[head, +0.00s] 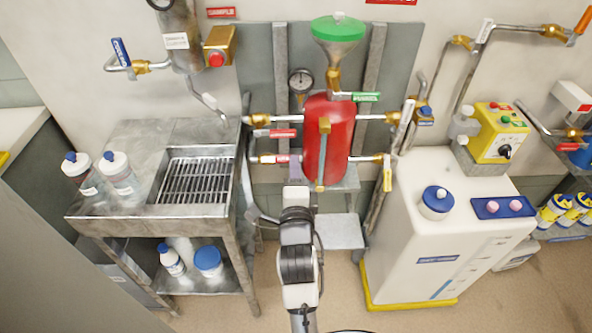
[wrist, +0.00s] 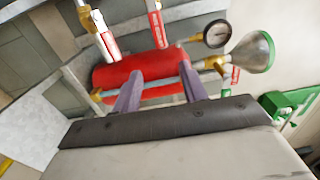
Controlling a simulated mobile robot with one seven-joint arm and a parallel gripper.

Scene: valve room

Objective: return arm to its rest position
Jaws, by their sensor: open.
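My gripper (wrist: 159,70) shows in the wrist view with its two grey-purple fingers apart and nothing between them. Beyond the fingers lies the red tank (wrist: 140,68), which looks sideways in that view; I cannot tell the exact gap. In the head view my arm reaches up from the bottom middle, its white hand in front of and below the red tank (head: 325,140). The tank stands upright with a green-rimmed funnel (head: 338,30) above it. A pressure gauge (head: 301,80) is at its upper left and also shows in the wrist view (wrist: 217,34).
Pipes with red-handled valves (head: 276,133) run left of the tank. A metal sink bench (head: 130,222) with bottles stands left. A large white container (head: 420,270) on a yellow base stands right, a yellow control box (head: 490,135) behind it. Floor shows between bench and container.

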